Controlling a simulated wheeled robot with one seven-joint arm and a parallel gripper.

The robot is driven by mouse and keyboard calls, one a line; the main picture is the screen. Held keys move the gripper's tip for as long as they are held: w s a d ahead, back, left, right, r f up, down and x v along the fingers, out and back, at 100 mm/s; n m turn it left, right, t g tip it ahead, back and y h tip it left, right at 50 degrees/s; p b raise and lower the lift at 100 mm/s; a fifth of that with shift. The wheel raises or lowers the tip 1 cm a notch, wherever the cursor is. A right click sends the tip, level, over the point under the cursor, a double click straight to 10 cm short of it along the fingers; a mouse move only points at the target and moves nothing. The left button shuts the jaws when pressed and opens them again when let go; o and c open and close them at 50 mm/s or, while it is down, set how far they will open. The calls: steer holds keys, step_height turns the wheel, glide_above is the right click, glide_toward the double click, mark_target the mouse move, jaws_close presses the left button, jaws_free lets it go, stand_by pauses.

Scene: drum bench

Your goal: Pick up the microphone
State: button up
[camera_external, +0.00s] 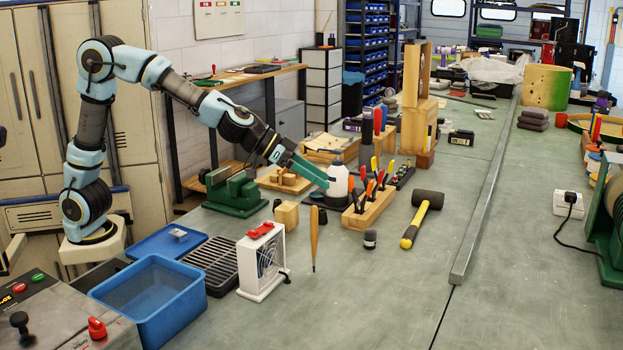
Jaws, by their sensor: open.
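I cannot make out a microphone for certain. A small dark grey cylinder (370,239) with a pale band stands upright on the bench in front of the wooden tool block; it is too small to identify. My gripper (322,180) has long teal fingers and is open. It hangs above the bench, pointing down to the right. In the picture its tips overlap the area beside a white bottle (339,178) with a dark base; I cannot tell whether they touch. I see nothing held between the fingers.
A wooden block (352,218) holds several tools. A metal rail (480,215) runs along the bench. The front right is clear.

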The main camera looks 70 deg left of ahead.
mark_target(380, 246)
steer(key=shift+n+t+y, duration=0.4)
steer(key=shift+t+y, duration=0.3)
steer(key=shift+y, duration=0.2)
steer(key=shift+w+d+f+b, duration=0.75)
steer(key=shift+d+f, duration=0.25)
steer(key=shift+f, duration=0.45)
steer(key=shift+w+d+f+b, duration=0.65)
steer(key=shift+w+d+f, duration=0.25)
steer(key=shift+f, duration=0.5)
steer(key=shift+w+d+f+b, duration=0.75)
steer(key=shift+d+f, duration=0.3)
steer(key=shift+f, duration=0.4)
steer(key=x, duration=0.3)
steer(key=b+x, duration=0.1)
steer(key=x, duration=0.6)
steer(key=shift+w+d+f, duration=0.15)
steer(key=shift+f, duration=0.35)
jaws_close()
